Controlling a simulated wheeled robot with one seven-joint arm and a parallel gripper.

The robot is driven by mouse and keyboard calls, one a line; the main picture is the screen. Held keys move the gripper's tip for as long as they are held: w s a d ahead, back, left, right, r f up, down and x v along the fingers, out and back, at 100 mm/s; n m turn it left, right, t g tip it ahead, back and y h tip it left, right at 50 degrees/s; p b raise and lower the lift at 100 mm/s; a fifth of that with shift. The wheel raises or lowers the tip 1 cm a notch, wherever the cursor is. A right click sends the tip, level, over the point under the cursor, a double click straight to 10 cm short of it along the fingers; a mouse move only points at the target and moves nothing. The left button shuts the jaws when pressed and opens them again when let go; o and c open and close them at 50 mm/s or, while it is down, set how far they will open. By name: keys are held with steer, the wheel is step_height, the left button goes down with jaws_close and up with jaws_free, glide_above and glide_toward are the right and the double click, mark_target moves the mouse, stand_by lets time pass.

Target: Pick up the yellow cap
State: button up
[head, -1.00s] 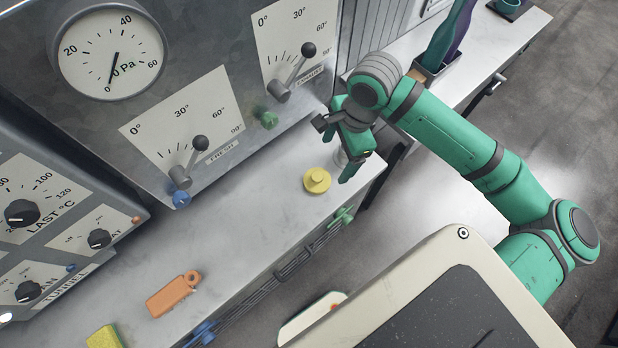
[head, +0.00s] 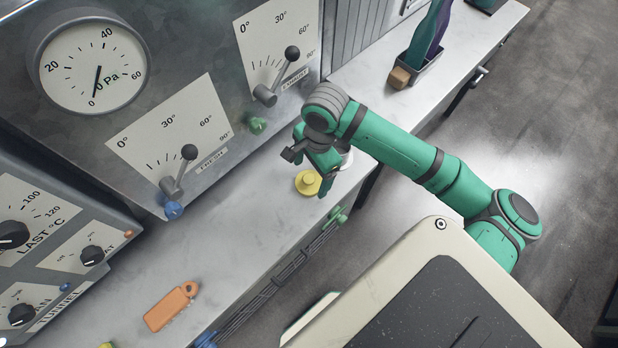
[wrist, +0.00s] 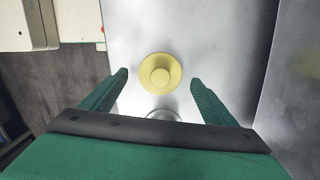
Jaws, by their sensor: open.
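The yellow cap (head: 308,183) is a round flanged disc with a raised knob, lying on the grey worktop (head: 240,225) near its right end. In the wrist view the yellow cap (wrist: 161,74) is ahead of the fingertips and roughly centred between them. My gripper (head: 312,172) is open and empty, just above and beside the cap in the head view. Its two green fingers also show in the wrist view (wrist: 158,78). A pale round object (wrist: 163,115) is between the fingers, partly hidden by my gripper; it also shows in the head view (head: 346,158).
The metal panel with a gauge (head: 92,68) and two levers rises behind the worktop. A blue knob (head: 173,210) and a green knob (head: 257,125) are at its foot. An orange tag-shaped object (head: 171,306) lies at the left. The worktop between it and the cap is clear.

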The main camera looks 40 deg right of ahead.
steer(key=shift+a+f, duration=0.15)
steer(key=shift+f, duration=0.9)
steer(key=c, duration=0.9)
steer(key=shift+r, duration=0.1)
